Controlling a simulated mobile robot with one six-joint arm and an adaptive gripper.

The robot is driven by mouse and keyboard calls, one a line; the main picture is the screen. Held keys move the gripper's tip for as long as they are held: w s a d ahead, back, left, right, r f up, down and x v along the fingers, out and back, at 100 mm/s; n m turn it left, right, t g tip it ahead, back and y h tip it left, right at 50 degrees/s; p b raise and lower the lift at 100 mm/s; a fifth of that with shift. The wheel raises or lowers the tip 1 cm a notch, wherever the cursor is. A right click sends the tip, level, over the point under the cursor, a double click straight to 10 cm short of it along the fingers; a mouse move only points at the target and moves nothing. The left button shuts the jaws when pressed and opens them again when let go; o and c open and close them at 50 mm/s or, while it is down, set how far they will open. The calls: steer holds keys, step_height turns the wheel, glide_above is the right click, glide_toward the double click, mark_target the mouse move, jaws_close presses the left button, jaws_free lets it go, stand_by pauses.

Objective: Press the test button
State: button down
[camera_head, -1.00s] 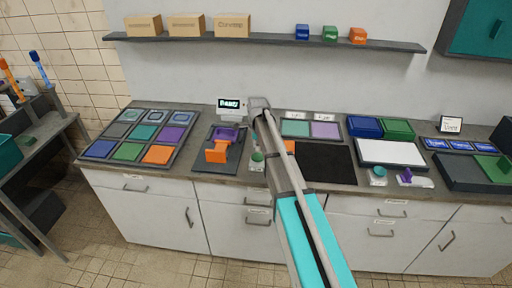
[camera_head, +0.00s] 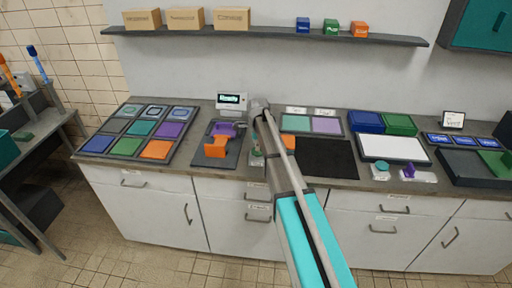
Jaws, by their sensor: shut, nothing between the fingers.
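A small green round button (camera_head: 257,158) stands on the counter just right of the dark fixture. It is mostly covered by my arm and gripper in this view, and I take it to be the test button. My gripper (camera_head: 258,145) points down from the wrist over the button's place; it is shut and empty, and its tips are hard to make out. I cannot tell whether it touches the button. A white display (camera_head: 231,101) behind reads "Ready". The dark fixture (camera_head: 230,163) holds an orange and purple part (camera_head: 217,146).
A tray of coloured tiles (camera_head: 113,151) lies to the left. Right of my arm are a black mat (camera_head: 328,160), a white board (camera_head: 393,150), and blue (camera_head: 365,122) and green (camera_head: 399,124) bins. A shelf (camera_head: 270,34) with boxes runs above.

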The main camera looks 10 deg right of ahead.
steer(key=shift+f+b, duration=1.05)
steer(key=shift+s, duration=0.1)
steer(key=shift+r, duration=0.2)
step_height(320, 180, up, 14)
steer(key=p, duration=1.4)
stand_by(0.4)
steer(key=s+f+n+b, duration=0.2)
steer(key=s+f+n, duration=0.1)
steer(key=s+n, duration=1.8)
steer(key=s, duration=0.8)
steer(key=shift+s+a+n+b, duration=0.15)
steer(key=shift+a+n+b, duration=0.15)
steer(key=shift+b, duration=0.05)
